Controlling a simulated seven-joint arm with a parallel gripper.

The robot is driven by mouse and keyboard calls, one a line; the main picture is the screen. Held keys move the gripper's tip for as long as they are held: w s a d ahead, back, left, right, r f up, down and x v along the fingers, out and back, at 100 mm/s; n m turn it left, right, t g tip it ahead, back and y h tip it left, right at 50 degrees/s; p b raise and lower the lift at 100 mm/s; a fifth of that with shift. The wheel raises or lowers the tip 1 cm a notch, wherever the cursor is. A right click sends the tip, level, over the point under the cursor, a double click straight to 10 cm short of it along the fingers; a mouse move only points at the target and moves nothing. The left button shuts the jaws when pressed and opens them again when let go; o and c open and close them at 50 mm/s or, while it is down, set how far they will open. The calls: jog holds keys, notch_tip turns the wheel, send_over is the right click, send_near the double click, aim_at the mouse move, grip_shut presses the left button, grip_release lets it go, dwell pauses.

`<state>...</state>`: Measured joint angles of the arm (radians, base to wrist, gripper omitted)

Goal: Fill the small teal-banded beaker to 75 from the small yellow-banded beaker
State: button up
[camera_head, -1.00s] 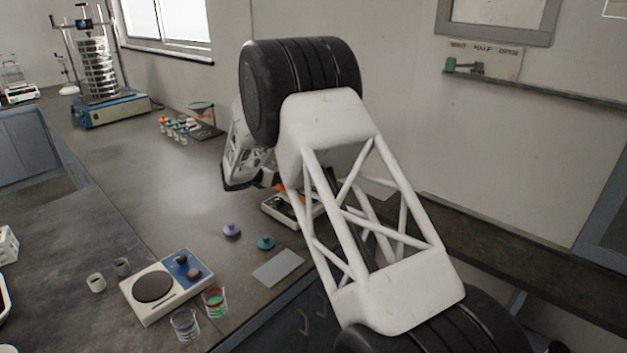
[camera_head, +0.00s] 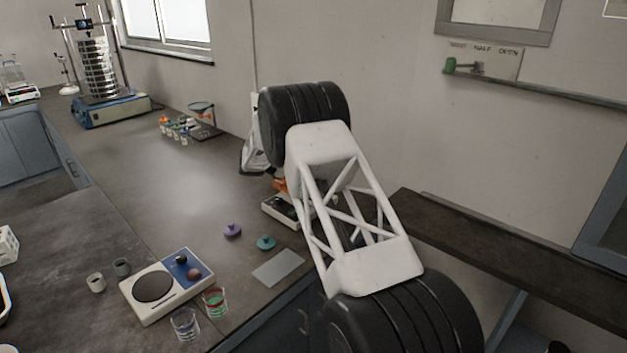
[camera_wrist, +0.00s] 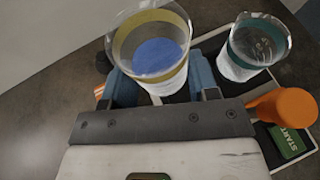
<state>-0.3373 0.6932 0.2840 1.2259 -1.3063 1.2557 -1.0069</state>
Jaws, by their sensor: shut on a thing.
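In the wrist view, my gripper (camera_wrist: 162,88) is shut on the small yellow-banded beaker (camera_wrist: 125,47), a clear beaker with blue contents. The small teal-banded beaker (camera_wrist: 236,62) stands just to its right, apart from it. It is clear glass with a teal band near the rim; I cannot tell how much is in it or read any marks. It appears to stand on a dark-topped device with a green START button (camera_wrist: 288,140). In the head view, my arm hides both beakers and most of my gripper.
An orange rounded part (camera_wrist: 283,107) sits close to the teal-banded beaker. On the bench are a purple lid (camera_head: 232,231), a teal lid (camera_head: 265,243), a grey flat plate (camera_head: 278,268) and a white hotplate-like device (camera_head: 140,305). Mid-bench is clear.

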jog(key=shift+w+d+f, duration=0.15)
jog(key=shift+w+d, duration=0.05)
dwell(0.4)
jog(key=r+m, duration=0.1)
jog(key=r, duration=0.1)
jog(key=s+r+m+t, duration=0.1)
jog(key=r, duration=0.2)
jog(key=d+r+y, duration=0.1)
jog(key=r, duration=0.1)
jog(key=shift+s+r+m, duration=0.15)
jog(key=shift+s+m, duration=0.25)
jog(key=shift+s+d+r+m+t+y, duration=0.15)
jog(key=shift+s+d+r+m+t, duration=0.2)
jog(key=shift+s+m+t, duration=0.15)
jog(key=shift+s+d+r+m+t+y, duration=0.15)
jog(key=shift+s+d+r+m+t, duration=0.15)
jog(key=shift+s+m+t, duration=0.15)
jog(key=shift+s+d+r+m+t, duration=0.1)
jog(key=shift+s+r+m+t, duration=0.1)
jog(key=shift+r+m+t, duration=0.4)
dwell(1.6)
jog(key=shift+f+m+t+y+p, duration=0.25)
jog(key=shift+f+m+y+p, duration=0.25)
jog(key=shift+m, duration=0.25)
dwell(1.7)
dwell(0.7)
